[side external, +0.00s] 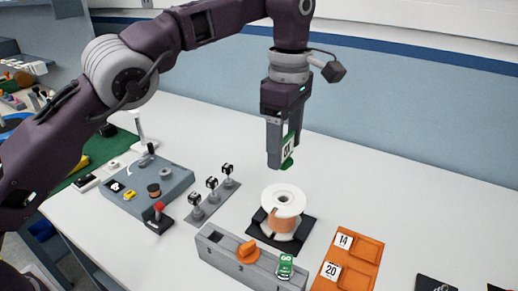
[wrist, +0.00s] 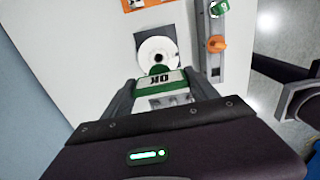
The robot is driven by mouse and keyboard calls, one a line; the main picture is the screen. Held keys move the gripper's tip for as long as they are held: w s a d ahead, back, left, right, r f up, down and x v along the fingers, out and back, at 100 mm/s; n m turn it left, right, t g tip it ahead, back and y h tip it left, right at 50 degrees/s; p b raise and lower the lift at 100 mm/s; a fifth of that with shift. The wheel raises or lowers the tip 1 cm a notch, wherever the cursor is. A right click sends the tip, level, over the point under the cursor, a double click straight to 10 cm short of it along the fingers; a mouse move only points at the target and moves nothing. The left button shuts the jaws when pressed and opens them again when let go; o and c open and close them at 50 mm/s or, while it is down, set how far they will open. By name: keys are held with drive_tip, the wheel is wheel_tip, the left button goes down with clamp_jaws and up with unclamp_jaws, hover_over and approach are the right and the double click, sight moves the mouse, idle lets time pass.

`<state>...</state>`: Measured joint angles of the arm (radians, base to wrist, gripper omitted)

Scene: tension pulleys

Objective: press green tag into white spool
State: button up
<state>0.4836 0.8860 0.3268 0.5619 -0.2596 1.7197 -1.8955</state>
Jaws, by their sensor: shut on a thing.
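My gripper (side external: 281,150) is shut on a green tag (side external: 288,161) with a white label, held upright above the table. In the wrist view the tag (wrist: 160,82) sits between the two fingers and its label reads "OK" upside down. The white spool (side external: 284,199), with copper-coloured wire around its core, stands on a black base (side external: 258,232). The gripper and tag are above the spool, clearly apart from it. In the wrist view the spool (wrist: 150,47) lies just beyond the tag, which hides part of its near edge.
A grey block (side external: 229,259) with an orange knob (side external: 247,251) and a green "GO" tag (side external: 285,266) stands in front of the spool. An orange tray (side external: 342,276) labelled 14 and 20 is to the right. Small posts (side external: 212,194) stand left. The table behind the spool is clear.

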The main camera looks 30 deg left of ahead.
sight(286, 169)
drive_tip(key=shift+w+d+f, duration=0.1)
drive_tip(key=shift+d+f, duration=0.1)
drive_tip(key=shift+f, duration=3.35)
drive_tip(key=shift+f, duration=0.35)
drive_tip(key=shift+f, duration=0.95)
drive_tip(key=o, duration=1.4)
